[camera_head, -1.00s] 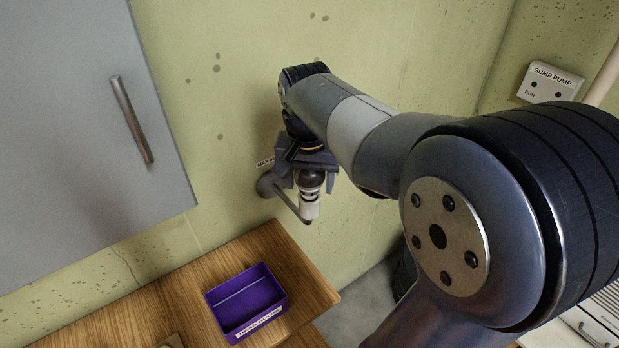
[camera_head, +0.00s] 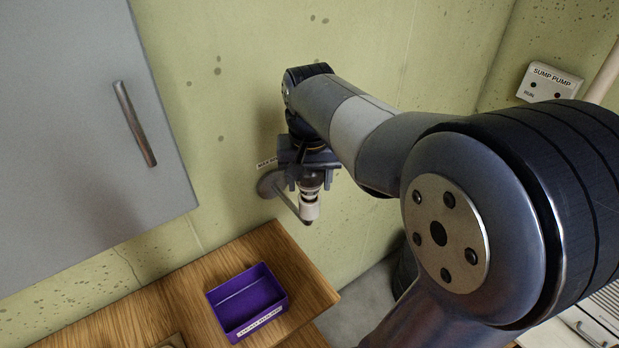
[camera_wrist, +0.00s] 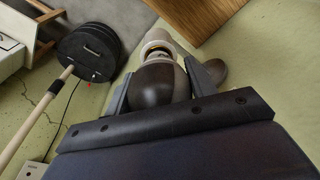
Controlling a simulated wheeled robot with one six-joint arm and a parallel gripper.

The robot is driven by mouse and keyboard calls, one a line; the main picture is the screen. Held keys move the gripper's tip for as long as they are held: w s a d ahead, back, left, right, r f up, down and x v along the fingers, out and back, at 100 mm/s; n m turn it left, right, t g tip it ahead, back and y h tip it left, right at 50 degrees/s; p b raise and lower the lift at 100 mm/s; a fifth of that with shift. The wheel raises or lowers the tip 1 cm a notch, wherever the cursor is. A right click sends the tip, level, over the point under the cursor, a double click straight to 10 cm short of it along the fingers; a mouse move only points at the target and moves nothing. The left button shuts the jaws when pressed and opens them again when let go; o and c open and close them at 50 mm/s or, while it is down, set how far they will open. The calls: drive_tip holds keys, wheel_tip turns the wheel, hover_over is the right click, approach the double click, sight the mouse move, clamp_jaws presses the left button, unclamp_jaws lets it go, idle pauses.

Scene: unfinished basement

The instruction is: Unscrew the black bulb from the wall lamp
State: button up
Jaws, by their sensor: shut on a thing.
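The wall lamp (camera_head: 271,184) is mounted on the green wall, with a round base, an arm and a pale upright socket (camera_head: 309,211). The black bulb (camera_wrist: 153,88) fills the middle of the wrist view. Its neck is at the socket (camera_wrist: 158,42), with a thin metal and yellowish band between them. My gripper (camera_head: 313,187) points down over the lamp and is shut on the bulb, one finger on each side. In the head view the gripper hides most of the bulb.
A purple tray (camera_head: 214,296) with a label stands on a wooden worktop (camera_head: 310,277) below the lamp. A grey cabinet (camera_head: 70,120) with a bar handle hangs at the left. A sump pump box (camera_head: 549,83) is on the wall at the right.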

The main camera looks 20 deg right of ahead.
drive_tip(key=shift+r+p, duration=1.9)
drive_tip(key=shift+r, duration=0.45)
